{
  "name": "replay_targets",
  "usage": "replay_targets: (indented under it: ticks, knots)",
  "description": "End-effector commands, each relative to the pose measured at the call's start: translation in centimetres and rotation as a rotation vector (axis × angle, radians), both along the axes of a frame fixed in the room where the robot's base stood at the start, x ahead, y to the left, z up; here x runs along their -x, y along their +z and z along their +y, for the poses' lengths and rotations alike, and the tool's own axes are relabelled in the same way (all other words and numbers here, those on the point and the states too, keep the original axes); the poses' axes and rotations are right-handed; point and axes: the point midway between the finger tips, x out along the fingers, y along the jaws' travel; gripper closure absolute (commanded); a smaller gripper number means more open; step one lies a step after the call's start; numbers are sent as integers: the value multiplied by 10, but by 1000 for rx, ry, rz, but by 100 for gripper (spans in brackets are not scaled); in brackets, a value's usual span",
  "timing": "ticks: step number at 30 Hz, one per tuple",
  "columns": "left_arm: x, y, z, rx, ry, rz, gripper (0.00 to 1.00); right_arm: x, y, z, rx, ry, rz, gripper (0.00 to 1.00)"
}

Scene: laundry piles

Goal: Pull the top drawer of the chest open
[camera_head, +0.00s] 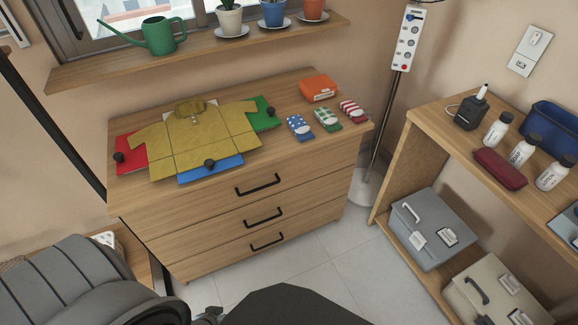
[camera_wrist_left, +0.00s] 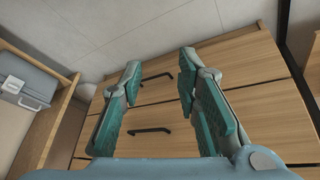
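The wooden chest (camera_head: 180,245) stands against the wall, with three drawers stacked in its front. The top drawer (camera_head: 310,172) looks flush, with a black bar handle (camera_head: 258,185). The middle handle (camera_head: 263,217) and bottom handle (camera_head: 267,241) sit below it. My left gripper (camera_head: 207,315) only just shows at the bottom edge, in front of the chest and low in the picture. In the left wrist view, my left gripper (camera_wrist_left: 160,60) has its fingers spread and empty. Two black handles show between and beyond the fingers; I cannot tell which drawers they belong to. My right gripper is not seen.
A wooden shelf unit (camera_head: 395,170) with boxes stands at right. A lamp pole (camera_head: 384,125) is between. The tiled floor (camera_head: 335,275) before the chest is clear.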

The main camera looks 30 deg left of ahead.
Motion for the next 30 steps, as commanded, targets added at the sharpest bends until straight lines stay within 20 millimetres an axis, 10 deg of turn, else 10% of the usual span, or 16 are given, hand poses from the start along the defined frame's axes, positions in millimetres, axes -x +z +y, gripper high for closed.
replay_targets:
  ticks: [3, 7, 12, 30]
  knots:
    - [-134, 23, 51, 266, 409, -491, 70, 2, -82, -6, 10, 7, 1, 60]
    - [-225, 111, 74, 758, 737, -892, 70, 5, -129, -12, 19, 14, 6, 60]
    - [-258, 164, 78, 1050, 856, -1018, 70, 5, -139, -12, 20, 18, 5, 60]
    - [-383, 145, 101, 1046, 862, -1016, 70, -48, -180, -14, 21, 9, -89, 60]
